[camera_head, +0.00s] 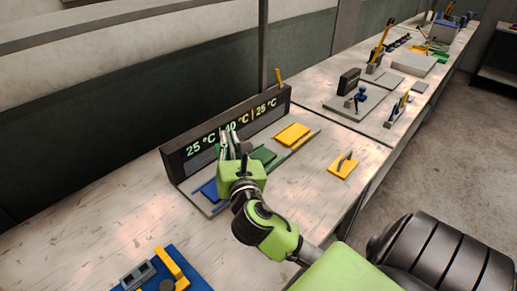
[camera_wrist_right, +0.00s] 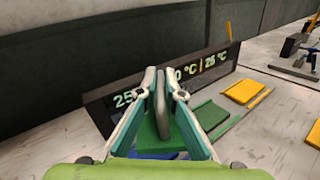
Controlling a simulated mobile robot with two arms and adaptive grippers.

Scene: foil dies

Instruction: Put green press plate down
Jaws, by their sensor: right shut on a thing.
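My right gripper (camera_head: 235,142) is shut on the grey upright handle of the green press plate (camera_wrist_right: 147,131). In the right wrist view the gripper (camera_wrist_right: 163,88) has its fingers on both sides of the handle, with the green plate below them. In the head view the plate is mostly hidden by the gripper. It is over the left part of the heating station, near the blue pad (camera_head: 209,190). Whether it touches anything below cannot be told. A green pad (camera_head: 263,156) lies just right of the gripper. My left gripper is not in view.
The station's dark display panel (camera_head: 225,130) stands behind the pads and reads 25, 40 and 25 °C. A yellow pad (camera_head: 292,134) lies at the right. A yellow plate with a handle (camera_head: 343,166) lies on the bench. A blue-based fixture (camera_head: 190,270) stands front left.

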